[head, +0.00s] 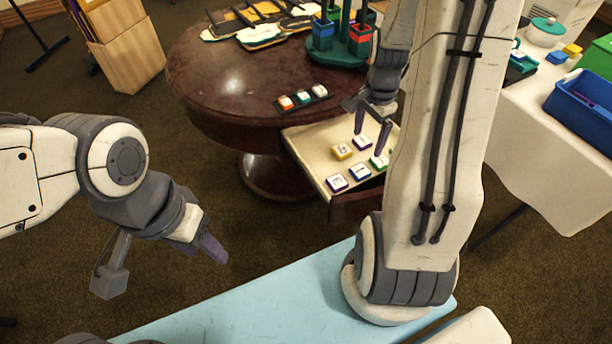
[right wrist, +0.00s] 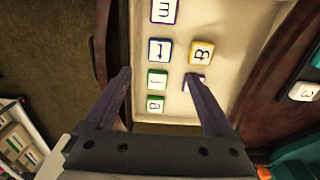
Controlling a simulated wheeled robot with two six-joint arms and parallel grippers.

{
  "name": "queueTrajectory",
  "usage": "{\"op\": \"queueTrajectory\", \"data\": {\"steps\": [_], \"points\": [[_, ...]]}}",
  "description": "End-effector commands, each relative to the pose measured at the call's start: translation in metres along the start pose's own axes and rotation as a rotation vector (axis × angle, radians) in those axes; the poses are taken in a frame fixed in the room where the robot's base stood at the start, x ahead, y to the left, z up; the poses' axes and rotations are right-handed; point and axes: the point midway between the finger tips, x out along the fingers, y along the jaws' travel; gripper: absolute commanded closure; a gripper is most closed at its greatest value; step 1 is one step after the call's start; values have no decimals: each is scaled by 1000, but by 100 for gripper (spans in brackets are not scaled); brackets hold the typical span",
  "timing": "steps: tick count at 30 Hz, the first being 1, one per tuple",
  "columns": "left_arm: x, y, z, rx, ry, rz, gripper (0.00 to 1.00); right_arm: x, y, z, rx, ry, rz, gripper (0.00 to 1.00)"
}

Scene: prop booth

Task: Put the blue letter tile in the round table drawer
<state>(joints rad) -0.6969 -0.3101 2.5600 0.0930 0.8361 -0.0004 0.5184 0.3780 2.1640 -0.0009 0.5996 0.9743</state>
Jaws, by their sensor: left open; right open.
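The round table (head: 205,75) has its drawer (head: 308,140) pulled open. A blue-edged letter tile (head: 360,174) lies in the drawer between a purple-edged tile (head: 336,182) and a green-edged tile (head: 379,163). The blue-edged tile also shows in the right wrist view (right wrist: 159,50), beyond the fingertips. My right gripper (head: 371,132) is open over the drawer, apart from the blue-edged tile; its fingers also show in the right wrist view (right wrist: 157,78). My left gripper (head: 212,246) is open and empty, away from the table at the left.
A yellow-edged tile (head: 341,151) and another purple-edged tile (head: 361,143) also lie in the drawer. A dark rack with several tiles (head: 302,97) sits on the tabletop. A white-clothed table (head: 545,150) with a blue bin (head: 585,105) stands at the right.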

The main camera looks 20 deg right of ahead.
Motion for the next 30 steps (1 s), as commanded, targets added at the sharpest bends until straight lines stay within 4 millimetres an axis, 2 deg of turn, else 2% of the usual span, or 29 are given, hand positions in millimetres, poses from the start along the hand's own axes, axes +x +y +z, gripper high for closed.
{"op": "queueTrajectory", "data": {"steps": [2, 5, 8, 10, 13, 15, 18, 21, 24, 27, 30], "points": [[0, 0, 0, 0, 0, 0, 50, -2, -2, 6, -28, 1, -2, 11], [0, 0, 0, 0, 0, 0, 50, -13, -10, 34, -160, 1, -9, 11], [0, 0, 0, 0, 0, 0, 50, -32, -16, 88, -420, 0, -22, 11], [0, 0, 0, 0, 0, 0, 50, -46, -12, 135, -655, -2, -32, 11], [0, 0, 0, 0, 0, 0, 50, -65, 7, 198, -1003, -8, -46, 11], [0, 0, 0, 0, 0, 0, 50, -75, 28, 236, -1243, -14, -56, 11], [0, 0, 0, 0, 0, 0, 50, -86, 64, 277, -1563, -23, -71, 11], [0, 0, 0, 0, 0, 0, 50, -93, 97, 302, -1822, -32, -85, 11], [0, 0, 0, 0, 0, 0, 50, -96, 121, 315, -2003, -39, -94, 11], [0, 0, 0, 0, 0, 0, 50, -97, 134, 320, -2102, -44, -99, 11], [0, 0, 0, 0, 0, 0, 50, -97, 138, 322, -2133, -46, -100, 11]]}}
